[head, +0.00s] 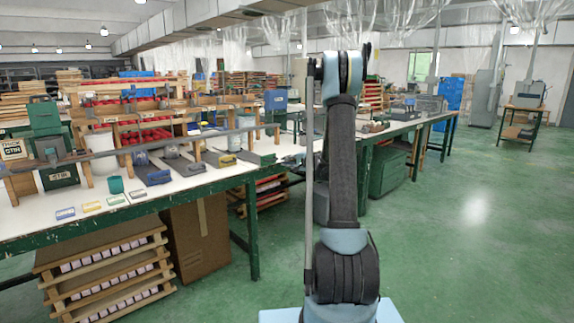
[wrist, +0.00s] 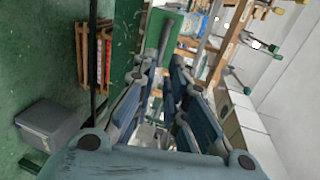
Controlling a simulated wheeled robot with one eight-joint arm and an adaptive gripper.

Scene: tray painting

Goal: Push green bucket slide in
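A row of slides lies on the white table top under the wooden rack in the head view. The rightmost is a flat dark green slide (head: 256,158) that sticks out toward the table's front edge. A small green cup-like bucket (head: 116,185) stands on the table further left. My gripper (wrist: 164,66) shows in the wrist view with its two blue-grey fingers apart and nothing clearly held between them. Beyond the fingertips is a flat green piece (wrist: 172,24); I cannot tell whether it is the slide. In the head view my arm is raised right of the table and the gripper cannot be made out.
Blue and grey slides (head: 152,172) lie left of the green one. Wooden pallets (head: 105,275) and a brown carton (head: 200,235) stand below. Green floor (head: 470,230) is open on the right.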

